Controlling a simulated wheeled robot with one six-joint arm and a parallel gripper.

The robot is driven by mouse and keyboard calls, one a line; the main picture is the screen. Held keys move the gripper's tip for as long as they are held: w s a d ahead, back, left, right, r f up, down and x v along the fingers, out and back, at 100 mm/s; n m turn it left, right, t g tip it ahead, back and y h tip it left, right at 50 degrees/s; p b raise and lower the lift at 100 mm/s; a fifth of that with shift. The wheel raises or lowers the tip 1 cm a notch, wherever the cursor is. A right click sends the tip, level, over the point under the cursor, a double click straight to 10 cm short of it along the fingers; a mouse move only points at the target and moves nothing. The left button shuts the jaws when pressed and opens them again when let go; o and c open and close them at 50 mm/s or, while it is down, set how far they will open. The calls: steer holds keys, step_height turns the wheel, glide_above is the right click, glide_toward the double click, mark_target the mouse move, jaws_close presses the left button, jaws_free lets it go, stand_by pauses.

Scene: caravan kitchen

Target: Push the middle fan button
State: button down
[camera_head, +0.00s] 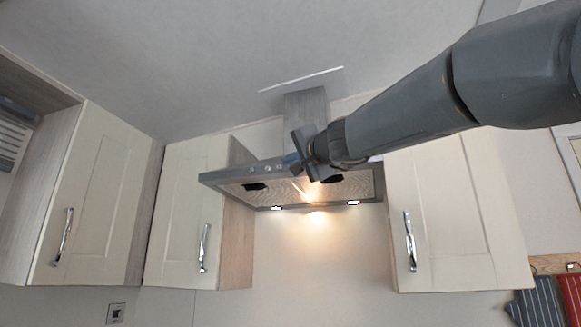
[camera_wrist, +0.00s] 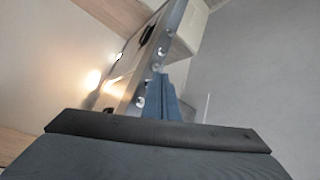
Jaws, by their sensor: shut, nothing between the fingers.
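The steel range hood (camera_head: 225,178) hangs on the wall between the cream cupboards, with its lamps lit. Small round silver buttons (camera_head: 267,168) sit in a row on its front edge. In the wrist view several buttons (camera_wrist: 140,102) show along the hood's edge (camera_wrist: 172,30). My gripper (camera_head: 297,162) is shut and empty, in front of the hood's front edge and just right of the visible buttons. In the wrist view its blue-grey fingers (camera_wrist: 165,88) lie close beside the row. Contact with a button cannot be told. My gripper and wrist hide part of the front edge.
Cream cupboards stand left (camera_head: 180,215) and right (camera_head: 455,210) of the hood, with metal handles. The hood's chimney (camera_head: 308,103) rises behind my wrist to the ceiling. Open space lies below the hood. Striped cloths (camera_head: 540,303) hang at the lower right.

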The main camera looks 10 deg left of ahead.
steer(key=shift+s+a+b, duration=0.2)
steer(key=shift+s+b, duration=0.15)
steer(key=shift+s, duration=2.45)
